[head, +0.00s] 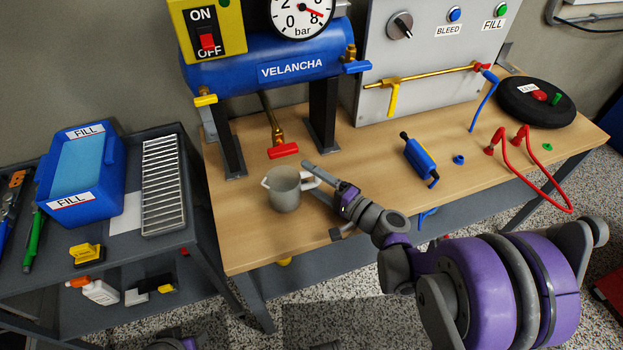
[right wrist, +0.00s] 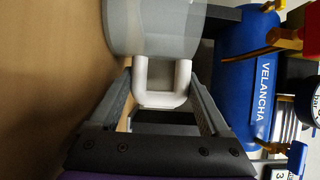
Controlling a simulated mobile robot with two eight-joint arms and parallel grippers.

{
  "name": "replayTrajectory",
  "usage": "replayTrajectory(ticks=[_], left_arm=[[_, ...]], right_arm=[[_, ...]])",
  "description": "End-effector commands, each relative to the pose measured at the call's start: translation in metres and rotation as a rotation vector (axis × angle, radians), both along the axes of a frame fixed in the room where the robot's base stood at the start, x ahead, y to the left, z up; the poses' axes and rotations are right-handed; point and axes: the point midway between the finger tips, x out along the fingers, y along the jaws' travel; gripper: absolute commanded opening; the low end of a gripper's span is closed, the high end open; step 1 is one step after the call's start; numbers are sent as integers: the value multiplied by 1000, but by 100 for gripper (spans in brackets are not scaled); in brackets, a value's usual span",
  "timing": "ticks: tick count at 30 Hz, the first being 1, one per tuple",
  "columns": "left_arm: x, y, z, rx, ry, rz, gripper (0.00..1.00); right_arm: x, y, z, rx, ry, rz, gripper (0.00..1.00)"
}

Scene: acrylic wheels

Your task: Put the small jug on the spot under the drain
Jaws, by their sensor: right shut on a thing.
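The small grey jug (head: 284,190) is upright at the front left of the wooden bench, a little in front of the drain. I cannot tell whether its base touches the bench. My right gripper (head: 318,184) comes from the right and is shut on the jug's handle. The right wrist view shows the white handle (right wrist: 162,98) between the fingers (right wrist: 164,100), with the grey jug body (right wrist: 155,28) beyond. The drain is a brass pipe (head: 276,128) with a red lever (head: 284,151) under the blue tank (head: 265,75). No marked spot shows under it.
Black tank legs (head: 322,115) stand either side of the drain. A dark cart (head: 205,225) with a blue FILL bin (head: 105,160) stands left.

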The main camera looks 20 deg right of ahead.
Motion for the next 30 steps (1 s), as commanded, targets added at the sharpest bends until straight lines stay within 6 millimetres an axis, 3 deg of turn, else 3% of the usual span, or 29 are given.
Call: replayTrajectory(ticks=[8, 9, 11, 21, 30], left_arm=[[0, 0, -3, 0, 1, 0, 50], [0, 0, -2, 0, 1, 0, 50], [0, 0, -1, 0, 0, 0, 50], [0, 0, 3, 0, -1, 0, 50], [-1, 0, 6, 0, -2, 0, 50]], right_arm=[[0, 0, -3, 0, 0, 0, 23], [0, 0, -2, 0, 0, 0, 88], [0, 0, -2, 0, 0, 0, 98], [-3, -2, 3, -1, -1, -1, 100], [-52, -34, 2, -1, -1, -7, 100]])
